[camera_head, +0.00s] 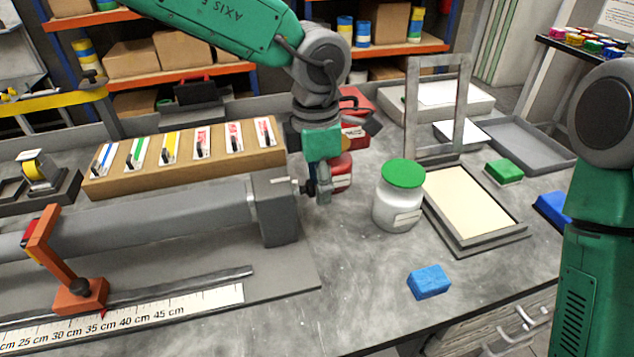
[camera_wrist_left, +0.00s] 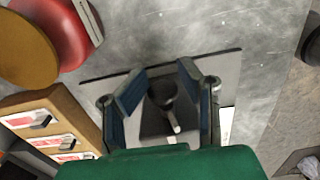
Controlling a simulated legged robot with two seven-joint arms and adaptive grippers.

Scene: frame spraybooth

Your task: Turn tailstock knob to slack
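The grey tailstock block (camera_head: 279,215) stands at the right end of the long grey cylinder. It also shows from above in the left wrist view, with a dark round knob (camera_wrist_left: 163,92) that has a pale pointer or lever on it. My left gripper (camera_head: 316,192) is beside the block's right face, at the knob, and partly hides it in the head view. In the left wrist view its two fingers (camera_wrist_left: 163,68) are apart, one on each side of the knob, with gaps visible. My right gripper is out of view; only my right arm shows.
A white jar with a green lid (camera_head: 398,195) stands right of my left gripper. A red can (camera_head: 342,172) is close behind it. A wooden rack with coloured cards (camera_head: 185,160) lies behind the cylinder.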

